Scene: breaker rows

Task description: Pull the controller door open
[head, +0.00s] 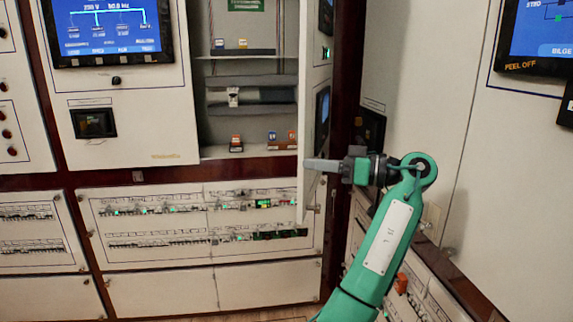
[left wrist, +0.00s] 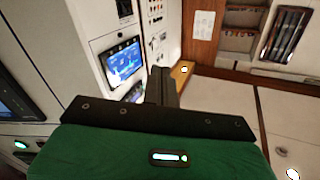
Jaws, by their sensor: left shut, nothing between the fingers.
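The controller door (head: 314,85) is a tall, narrow white panel in the head view, swung open and seen almost edge-on, with small dark screens on its face. To its left, the open cabinet (head: 250,127) shows shelves with small parts. My left gripper (head: 308,164) is shut and empty. Its fingers point left and overlap the lower part of the door in the picture; I cannot tell whether they touch it. In the left wrist view, the shut dark fingers (left wrist: 162,86) point up the picture, beside a white panel with a lit blue screen (left wrist: 122,62). My right gripper is out of view.
Breaker rows (head: 200,222) line the panel below the cabinet. A white panel with a large blue screen (head: 125,28) is left of the opening. A white wall panel (head: 510,170) with another screen stands close on the right of my arm.

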